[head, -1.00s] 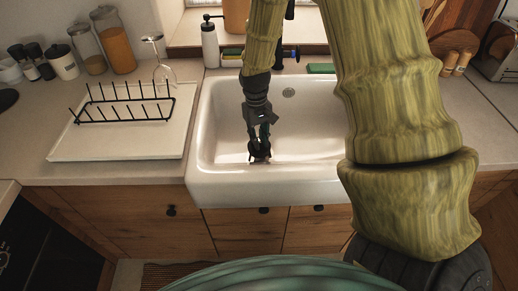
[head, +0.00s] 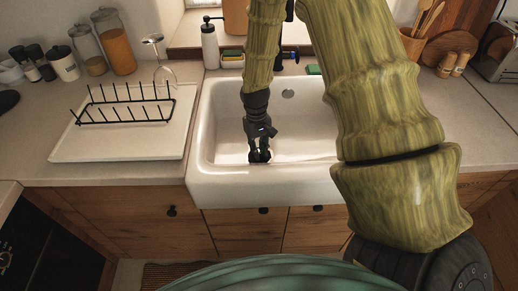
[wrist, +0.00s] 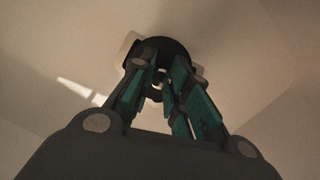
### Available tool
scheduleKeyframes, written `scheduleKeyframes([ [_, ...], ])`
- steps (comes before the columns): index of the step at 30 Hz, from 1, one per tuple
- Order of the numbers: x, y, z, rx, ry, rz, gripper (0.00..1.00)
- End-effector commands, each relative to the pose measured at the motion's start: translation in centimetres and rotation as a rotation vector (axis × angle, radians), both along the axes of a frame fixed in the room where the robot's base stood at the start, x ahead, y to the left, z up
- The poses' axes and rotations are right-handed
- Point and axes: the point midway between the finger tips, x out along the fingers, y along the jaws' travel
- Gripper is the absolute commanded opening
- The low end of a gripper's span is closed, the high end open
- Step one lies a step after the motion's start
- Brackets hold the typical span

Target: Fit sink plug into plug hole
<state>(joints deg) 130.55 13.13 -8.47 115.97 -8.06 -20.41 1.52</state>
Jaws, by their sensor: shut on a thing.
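The sink plug (wrist: 183,48) is a dark round piece at the fingertips in the wrist view. My gripper (wrist: 160,72) is shut on it, with a finger on each side of its middle. In the head view my gripper (head: 259,157) points down inside the white sink (head: 221,172), low near the front wall and left of centre. The plug is hard to tell from the dark fingers there. A round grey metal fitting (head: 288,94) shows towards the back of the basin; I cannot tell if it is the plug hole. A pale edge shows beside the plug in the wrist view.
A white drainboard (head: 75,148) with a black rack (head: 125,108) stands left of the sink. Jars (head: 115,42) and a soap bottle (head: 210,45) stand behind. Sponges (head: 232,58) lie behind the sink. The basin's right part is partly hidden by my arm.

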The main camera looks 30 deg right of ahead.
Motion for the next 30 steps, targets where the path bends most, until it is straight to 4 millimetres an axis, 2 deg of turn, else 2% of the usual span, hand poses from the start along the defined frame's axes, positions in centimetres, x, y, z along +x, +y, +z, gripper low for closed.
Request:
scheduleKeyframes([
  [2, 0.0, 0.0, -0.2, 0.0, 0.0, 0.0, 0.0],
  [3, 0.0, 0.0, -0.3, 0.0, 0.0, 0.0, 0.19],
  [6, 0.0, 0.0, -0.2, 0.0, 0.0, 0.0, 0.37],
  [7, 0.0, 0.0, -0.2, 0.0, 0.0, 0.0, 0.39],
  [20, 0.1, 0.0, 0.3, 0.0, -0.001, 0.0, 0.39],
  [30, 0.6, -0.1, 4.2, -0.001, -0.004, 0.001, 0.39],
])
